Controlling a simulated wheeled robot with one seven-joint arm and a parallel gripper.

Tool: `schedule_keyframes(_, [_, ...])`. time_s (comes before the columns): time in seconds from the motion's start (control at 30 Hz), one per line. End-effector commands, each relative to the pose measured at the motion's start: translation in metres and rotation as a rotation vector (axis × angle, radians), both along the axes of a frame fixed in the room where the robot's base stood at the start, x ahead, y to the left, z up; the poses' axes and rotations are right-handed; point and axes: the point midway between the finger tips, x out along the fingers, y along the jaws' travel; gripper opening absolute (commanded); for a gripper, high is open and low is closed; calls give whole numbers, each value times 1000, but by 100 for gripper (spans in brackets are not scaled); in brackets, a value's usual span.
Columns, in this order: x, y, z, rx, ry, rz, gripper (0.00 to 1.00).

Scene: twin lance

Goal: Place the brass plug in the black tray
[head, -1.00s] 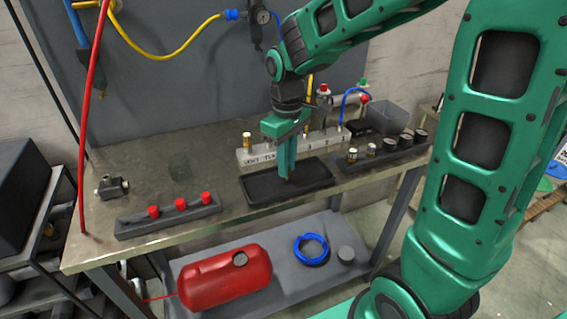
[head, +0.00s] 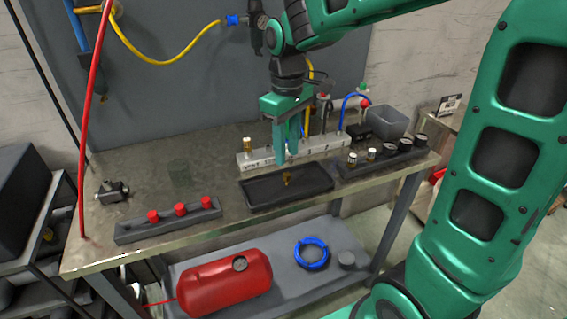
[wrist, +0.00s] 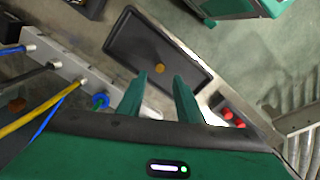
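The black tray (head: 262,194) lies near the front edge of the bench. The brass plug (head: 287,178) rests inside it; in the wrist view the plug (wrist: 159,68) shows on the floor of the tray (wrist: 128,46), away from its walls. My gripper (head: 287,160) hangs above and behind the tray, pointing down. In the wrist view its two fingers (wrist: 158,84) are apart with nothing between them, and the plug lies beyond the tips.
A pale manifold block (head: 262,157) with a brass fitting and hoses stands behind the tray. A rack with red caps (head: 168,222) is at left, a dark rack of fittings (head: 385,160) at right. A grey bin (head: 385,122) stands at back right.

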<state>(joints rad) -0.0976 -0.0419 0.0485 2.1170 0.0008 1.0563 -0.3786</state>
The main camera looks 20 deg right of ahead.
Motion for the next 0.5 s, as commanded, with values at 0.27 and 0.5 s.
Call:
schedule_keyframes(0.27, [1, 0, 46, 0, -2, 0, 33])
schedule_keyframes(0.5, [0, 0, 59, 0, 0, 0, 33])
